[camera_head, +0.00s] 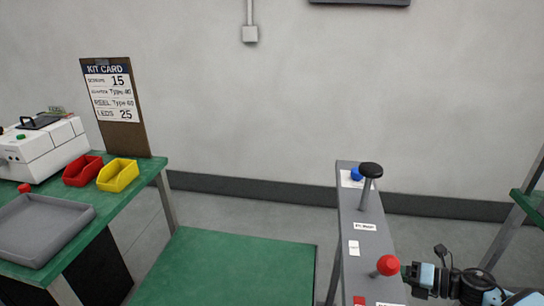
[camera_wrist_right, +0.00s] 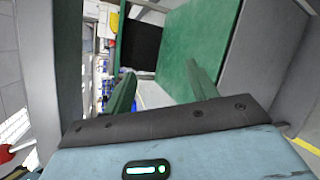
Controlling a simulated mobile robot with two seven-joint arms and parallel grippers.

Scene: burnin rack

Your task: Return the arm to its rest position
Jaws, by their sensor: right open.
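My right arm (camera_head: 470,285), light blue and black, comes in at the lower right of the head view. It is beside the grey rack panel, close to a red round knob (camera_head: 388,265); I cannot tell whether they touch. In the right wrist view my right gripper (camera_wrist_right: 162,88) has its two green fingers spread apart with nothing between them. Behind the fingers are a green surface (camera_wrist_right: 185,45) and a dark opening. My left arm and gripper are not in view.
The grey panel (camera_head: 365,225) bears a black knob (camera_head: 370,170) and labels. On the left, a green bench (camera_head: 110,208) holds a grey tray (camera_head: 40,228), red bin (camera_head: 82,170), yellow bin (camera_head: 118,175), white machine (camera_head: 42,150) and kit card (camera_head: 115,105). A low green surface (camera_head: 225,265) is clear.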

